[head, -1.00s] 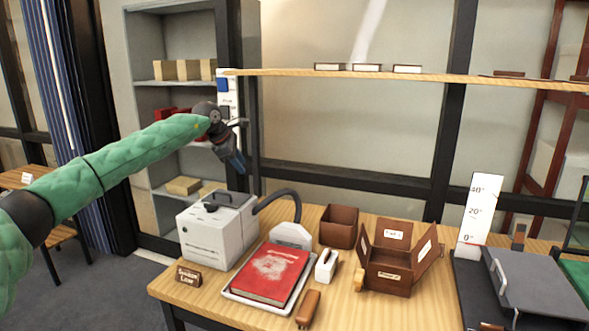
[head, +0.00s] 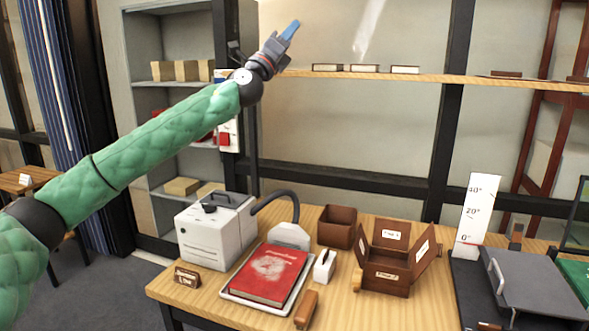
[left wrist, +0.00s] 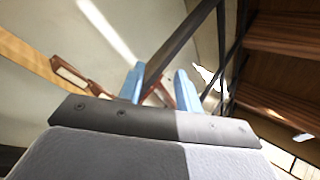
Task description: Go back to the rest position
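My left gripper (head: 291,30) is raised high in the head view, above the left end of the wall shelf and pointing up and right. In the left wrist view its two blue fingers (left wrist: 160,85) stand apart with nothing between them. My green left arm comes in from the left and is stretched out, well above the table. My right gripper does not show in either view.
The table (head: 240,315) holds a white machine with a hose (head: 215,235), a red book on a tray (head: 268,274), brown boxes (head: 388,268) and a grey board (head: 540,285). A wall shelf (head: 450,80) carries small boxes. A grey cabinet (head: 140,100) stands behind my arm.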

